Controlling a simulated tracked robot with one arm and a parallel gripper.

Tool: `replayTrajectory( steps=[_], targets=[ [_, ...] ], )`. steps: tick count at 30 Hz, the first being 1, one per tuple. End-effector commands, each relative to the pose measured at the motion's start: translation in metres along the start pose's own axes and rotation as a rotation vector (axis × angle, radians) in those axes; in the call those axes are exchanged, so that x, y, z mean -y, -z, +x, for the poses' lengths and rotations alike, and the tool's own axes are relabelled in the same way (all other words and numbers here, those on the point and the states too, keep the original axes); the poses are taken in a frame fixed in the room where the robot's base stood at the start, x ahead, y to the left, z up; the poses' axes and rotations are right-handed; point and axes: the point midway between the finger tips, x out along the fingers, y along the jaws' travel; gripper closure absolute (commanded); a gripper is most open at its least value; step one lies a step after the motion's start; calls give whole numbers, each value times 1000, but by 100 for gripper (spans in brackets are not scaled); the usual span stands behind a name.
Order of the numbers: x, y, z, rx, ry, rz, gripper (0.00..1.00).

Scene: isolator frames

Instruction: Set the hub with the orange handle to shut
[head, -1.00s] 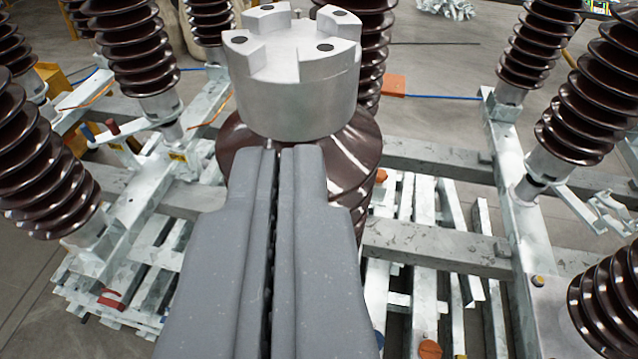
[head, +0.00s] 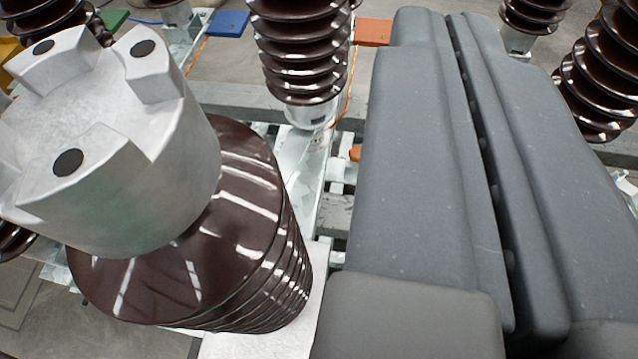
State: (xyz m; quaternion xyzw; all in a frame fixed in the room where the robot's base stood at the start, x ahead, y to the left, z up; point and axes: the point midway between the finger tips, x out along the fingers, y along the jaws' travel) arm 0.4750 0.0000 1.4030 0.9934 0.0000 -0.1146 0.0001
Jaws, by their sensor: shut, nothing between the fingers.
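My gripper (head: 453,20) fills the right half of the view, with its two grey fingers side by side and only a thin dark seam between them. It is shut and empty. I cannot make out a hub with an orange handle. A flat orange piece (head: 373,33) lies beyond the fingers, just left of their tips, partly hidden by them. A small orange bit (head: 355,153) shows low beside the left finger. I cannot tell whether either is part of a handle. The fingers hide much of the frame behind them.
A large brown insulator (head: 230,240) with a pale notched metal cap (head: 100,170) stands close on the left. Another brown insulator (head: 300,50) rises behind. More insulators (head: 600,85) stand at the right. Flat blue (head: 228,23) and green (head: 113,18) pieces lie at the back.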

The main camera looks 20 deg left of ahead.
Motion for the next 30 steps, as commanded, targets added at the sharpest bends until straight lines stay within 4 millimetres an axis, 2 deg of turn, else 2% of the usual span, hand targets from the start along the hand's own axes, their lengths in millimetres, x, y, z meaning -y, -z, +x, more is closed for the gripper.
replayTrajectory(
  steps=[8, 11, 13, 17, 21, 30],
  targets=[
    [0, -1, 1, 3, 1, 1, 100],
    [0, -9, 12, 32, 11, 12, 100],
    [0, -23, 28, 76, 27, 29, 100],
    [-3, -66, 71, 213, 81, 85, 100],
    [1, -123, 120, 383, 158, 161, 100],
    [13, -230, 190, 679, 339, 336, 100]
  ],
)
